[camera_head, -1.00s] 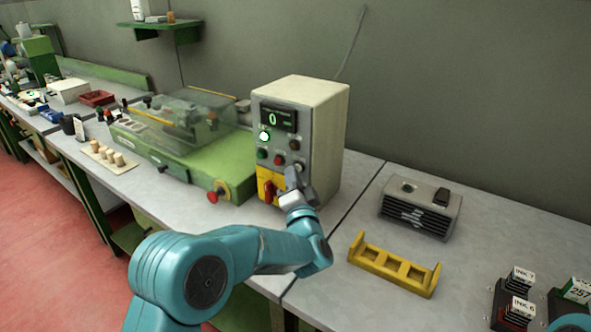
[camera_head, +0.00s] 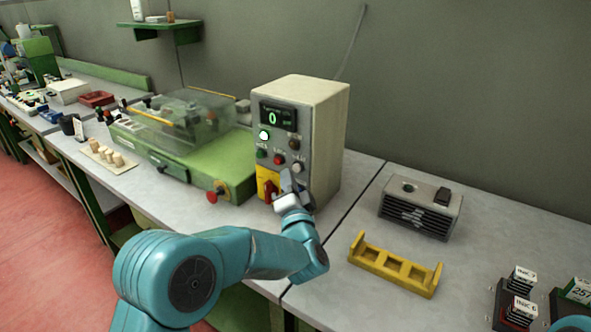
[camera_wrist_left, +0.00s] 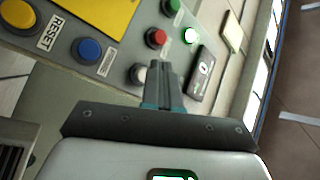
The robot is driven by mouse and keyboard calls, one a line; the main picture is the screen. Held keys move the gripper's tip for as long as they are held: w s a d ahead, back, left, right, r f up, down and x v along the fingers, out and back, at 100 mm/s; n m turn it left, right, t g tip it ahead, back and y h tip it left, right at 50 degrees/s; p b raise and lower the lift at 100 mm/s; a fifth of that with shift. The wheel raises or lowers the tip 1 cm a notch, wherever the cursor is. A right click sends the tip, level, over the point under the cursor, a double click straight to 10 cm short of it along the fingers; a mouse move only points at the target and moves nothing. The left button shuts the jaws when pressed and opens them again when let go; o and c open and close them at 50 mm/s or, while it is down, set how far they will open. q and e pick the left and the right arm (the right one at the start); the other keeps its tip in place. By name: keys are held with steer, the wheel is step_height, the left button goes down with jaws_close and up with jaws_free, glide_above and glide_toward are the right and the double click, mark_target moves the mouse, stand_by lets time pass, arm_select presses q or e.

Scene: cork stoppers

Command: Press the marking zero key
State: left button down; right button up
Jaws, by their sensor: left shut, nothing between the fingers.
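The control box (camera_head: 325,130) stands on the bench with a lit display (camera_head: 272,117) reading 0. Its panel has a lit lamp (camera_head: 264,134), a green key (camera_head: 262,154), a red key (camera_head: 279,160) and a whitish key (camera_head: 298,167). I cannot read which key is marked zero. My left gripper (camera_head: 287,179) is shut and empty in front of the lower panel, just below the whitish key. In the left wrist view the shut fingers (camera_wrist_left: 167,68) are beside the whitish key (camera_wrist_left: 139,73); contact cannot be told. My right gripper is not in view.
A yellow plate with a red switch (camera_head: 268,189) is left of my gripper. The wrist view shows a blue button (camera_wrist_left: 87,50) and a RESET label. A green machine (camera_head: 200,165) stands left; a grey vented box (camera_head: 420,208) and yellow rack (camera_head: 393,268) stand right.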

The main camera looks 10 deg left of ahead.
arm_select(q)
steer(key=s, duration=0.1)
steer(key=s+a+b, duration=0.1)
steer(key=s, duration=0.2)
steer(key=shift+s+a, duration=0.35)
steer(key=shift+s, duration=0.05)
stand_by(0.5)
